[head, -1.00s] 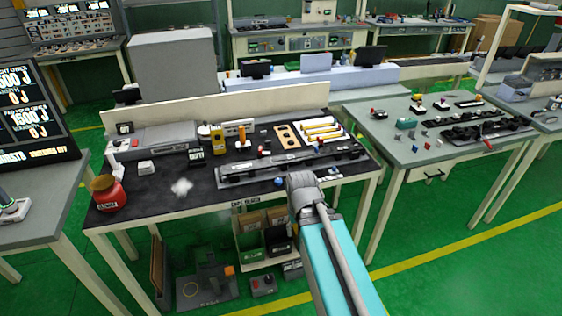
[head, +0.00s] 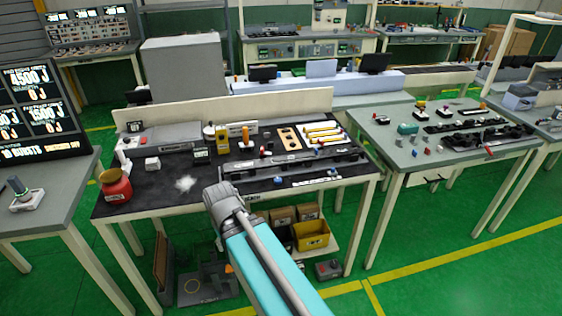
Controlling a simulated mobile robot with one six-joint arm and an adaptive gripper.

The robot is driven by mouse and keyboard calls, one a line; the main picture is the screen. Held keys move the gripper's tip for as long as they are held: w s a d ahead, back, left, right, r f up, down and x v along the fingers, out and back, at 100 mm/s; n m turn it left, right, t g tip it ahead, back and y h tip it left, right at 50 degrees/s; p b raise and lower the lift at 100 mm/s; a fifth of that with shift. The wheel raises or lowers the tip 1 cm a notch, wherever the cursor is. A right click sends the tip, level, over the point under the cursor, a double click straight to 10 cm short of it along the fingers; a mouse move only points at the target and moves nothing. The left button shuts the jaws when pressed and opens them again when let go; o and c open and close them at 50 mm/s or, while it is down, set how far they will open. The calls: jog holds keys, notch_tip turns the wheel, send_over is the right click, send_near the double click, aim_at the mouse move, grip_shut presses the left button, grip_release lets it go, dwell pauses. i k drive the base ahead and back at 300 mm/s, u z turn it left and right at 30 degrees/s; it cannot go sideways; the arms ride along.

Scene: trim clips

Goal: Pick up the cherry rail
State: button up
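I cannot pick out a cherry-coloured rail for certain. A long dark rail-like fixture (head: 290,166) lies along the front of the black-topped workbench, with a thinner grey strip (head: 312,180) before its right part. Several yellow-and-white bars (head: 322,133) lie behind it, beside a tan plate with dark holes (head: 289,139). On the right bench, a small red piece (head: 489,149) lies by another dark fixture (head: 482,134). My gripper (head: 222,192) is over the front edge of the black workbench, left of the long fixture. Its fingers are hidden, so its opening does not show.
A red jar (head: 115,186) stands at the workbench's left end, with a white patch (head: 185,183) on the black top. A yellow bin (head: 311,235) sits on the shelf below. Green floor (head: 430,275) is open at the lower right.

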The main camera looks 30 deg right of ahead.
aim_at(267, 163)
jog(key=u, duration=1.25)
jog(key=k, duration=0.65)
jog(key=z, duration=1.8)
